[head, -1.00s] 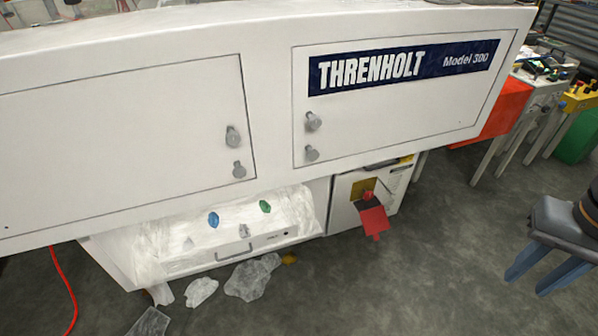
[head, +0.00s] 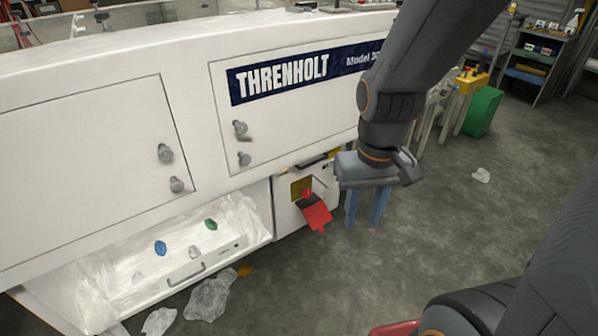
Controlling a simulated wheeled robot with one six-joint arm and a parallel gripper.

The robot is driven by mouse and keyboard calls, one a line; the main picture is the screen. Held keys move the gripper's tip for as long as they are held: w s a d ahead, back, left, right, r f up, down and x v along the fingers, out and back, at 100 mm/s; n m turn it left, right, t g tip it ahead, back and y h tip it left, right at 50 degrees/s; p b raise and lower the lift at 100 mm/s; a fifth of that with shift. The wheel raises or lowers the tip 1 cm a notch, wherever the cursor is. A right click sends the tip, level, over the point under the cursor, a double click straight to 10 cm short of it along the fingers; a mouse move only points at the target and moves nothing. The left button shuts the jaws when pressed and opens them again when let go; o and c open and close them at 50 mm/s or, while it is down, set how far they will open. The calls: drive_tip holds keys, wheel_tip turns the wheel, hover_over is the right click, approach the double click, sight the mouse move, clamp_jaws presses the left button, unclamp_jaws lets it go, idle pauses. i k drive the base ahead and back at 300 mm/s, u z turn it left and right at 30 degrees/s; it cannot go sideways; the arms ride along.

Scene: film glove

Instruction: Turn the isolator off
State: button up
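The isolator (head: 307,191) is a small red part on a yellow plate, on the white cabinet front below the right end of the THRENHOLT machine. A red piece with a dark upper part (head: 318,214) hangs or juts from it, tilted down to the right. I cannot make out the knob's exact position. My gripper (head: 365,222) points down to the right of the isolator, apart from it. Its two blue fingers are spread with a gap between them, and nothing is held.
The machine's white upper body (head: 200,95) overhangs the cabinet. Crumpled clear film (head: 208,297) lies on the floor at the left, by an open film-lined bay. A green bin (head: 482,112) and a shelf (head: 535,60) stand behind at right. The grey floor at right is mostly clear.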

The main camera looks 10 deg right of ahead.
sight(306, 192)
drive_tip(key=k, duration=1.25)
drive_tip(key=z, duration=0.75)
drive_tip(key=i, duration=1.25)
drive_tip(key=u, duration=0.5)
